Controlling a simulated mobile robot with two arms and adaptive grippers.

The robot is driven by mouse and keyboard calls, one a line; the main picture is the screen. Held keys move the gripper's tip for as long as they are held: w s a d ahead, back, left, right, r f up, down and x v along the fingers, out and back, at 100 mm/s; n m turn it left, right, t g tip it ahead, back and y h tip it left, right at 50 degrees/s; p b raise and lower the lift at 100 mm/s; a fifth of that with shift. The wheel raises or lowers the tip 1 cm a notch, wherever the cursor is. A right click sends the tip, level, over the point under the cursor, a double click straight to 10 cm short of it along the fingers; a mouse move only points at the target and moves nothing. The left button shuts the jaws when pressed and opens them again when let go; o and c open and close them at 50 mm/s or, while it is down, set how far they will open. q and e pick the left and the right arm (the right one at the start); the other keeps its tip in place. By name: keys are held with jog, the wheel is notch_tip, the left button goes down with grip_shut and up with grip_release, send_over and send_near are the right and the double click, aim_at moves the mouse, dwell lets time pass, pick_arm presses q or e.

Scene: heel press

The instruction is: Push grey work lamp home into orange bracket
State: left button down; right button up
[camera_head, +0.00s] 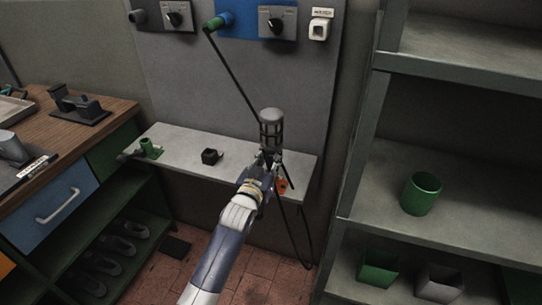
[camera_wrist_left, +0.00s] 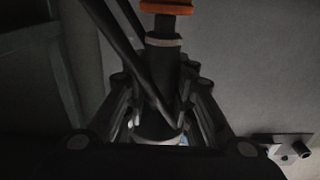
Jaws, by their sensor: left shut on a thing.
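The grey work lamp (camera_head: 271,130) has a caged head and stands upright above the front right edge of the wall shelf. My left gripper (camera_head: 265,163) is shut on it, below the cage. In the left wrist view the fingers (camera_wrist_left: 158,115) close around the dark lamp handle (camera_wrist_left: 163,62), which has a pale ring. The orange bracket (camera_head: 282,185) shows just right of and below the gripper. It also shows at the top edge of the left wrist view (camera_wrist_left: 167,7), beside the handle's dark end. How far the handle is in it cannot be told. My right gripper is not in view.
A black cable (camera_head: 236,75) slants from a green plug (camera_head: 217,22) to the lamp area and another length hangs below. The wall shelf (camera_head: 180,148) holds a black block (camera_head: 211,156) and a green fixture (camera_head: 149,147). Shelving with a green cup (camera_head: 421,193) stands right.

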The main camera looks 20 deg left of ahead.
pick_arm(q)
jog(key=shift+f+b, duration=0.6)
jog(key=shift+f, duration=0.2)
jog(key=shift+s+f, duration=0.1)
jog(key=shift+f, duration=0.15)
dwell(0.4)
jog(key=shift+p, duration=0.3)
jog(key=shift+f, duration=0.25)
dwell(0.6)
jog(key=shift+r+p, duration=0.15)
jog(key=shift+p, duration=0.15)
